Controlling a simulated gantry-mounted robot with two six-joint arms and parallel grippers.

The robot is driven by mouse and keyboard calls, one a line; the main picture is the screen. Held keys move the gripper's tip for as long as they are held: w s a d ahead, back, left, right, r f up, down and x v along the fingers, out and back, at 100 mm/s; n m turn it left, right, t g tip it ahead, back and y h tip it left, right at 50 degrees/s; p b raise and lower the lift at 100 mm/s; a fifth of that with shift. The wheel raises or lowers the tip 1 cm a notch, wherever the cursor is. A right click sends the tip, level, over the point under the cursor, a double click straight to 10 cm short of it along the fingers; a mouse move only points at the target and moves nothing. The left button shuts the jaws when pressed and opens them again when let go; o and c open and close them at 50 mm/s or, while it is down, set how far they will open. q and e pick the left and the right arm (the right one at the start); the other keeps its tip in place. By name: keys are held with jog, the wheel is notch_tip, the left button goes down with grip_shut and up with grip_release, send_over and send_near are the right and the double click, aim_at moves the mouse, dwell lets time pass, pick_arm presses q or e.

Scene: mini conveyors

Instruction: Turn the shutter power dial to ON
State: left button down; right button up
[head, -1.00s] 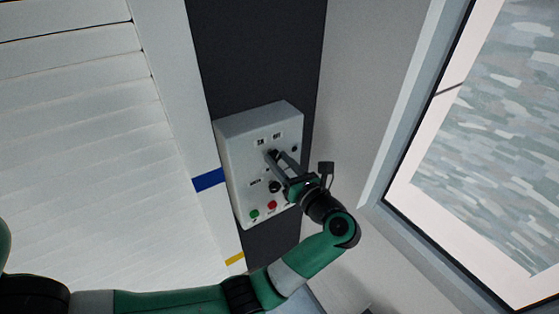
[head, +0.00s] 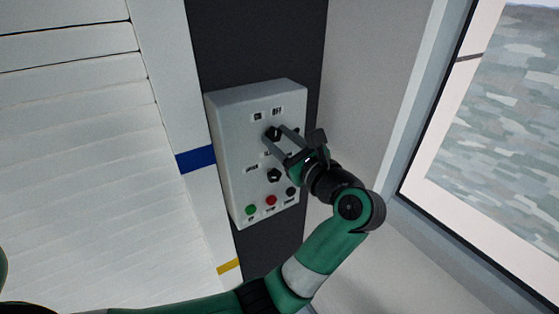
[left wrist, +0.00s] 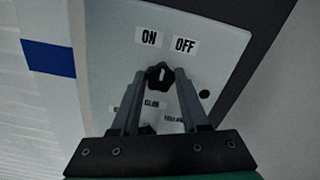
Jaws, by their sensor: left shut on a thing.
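The shutter power dial (head: 273,133) is a black knob high on a light grey control box (head: 225,150). The left wrist view shows the dial (left wrist: 159,77) below the ON label (left wrist: 149,37) and OFF label (left wrist: 184,45). Its pale mark points roughly upward, between the two labels. My left gripper (head: 274,137) has one finger on each side of the dial and is shut on it. The left wrist view shows the same fingers (left wrist: 160,82) around the knob. My right gripper is not in view.
Below on the box are a second black knob (head: 274,175), a green button (head: 251,210), a red button (head: 271,200) and a black button (head: 291,192). A white slatted shutter (head: 80,170) stands left. A window (head: 490,140) is at right.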

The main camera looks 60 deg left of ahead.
pick_arm(q)
jog(key=n+b, duration=0.1)
jog(key=b, duration=0.1)
jog(key=n+b, duration=0.2)
jog(key=shift+f+n+b, duration=0.3)
jog(key=shift+b, duration=0.05)
jog(key=shift+s+r+n+b, duration=0.1)
jog(key=shift+r+n+b, duration=0.1)
jog(key=shift+n+b, duration=1)
jog(key=shift+c, duration=2)
grip_release()
jog(key=w+d, duration=0.1)
jog(key=d, duration=1)
jog(key=shift+w+d, duration=0.2)
jog(key=shift+d, duration=0.1)
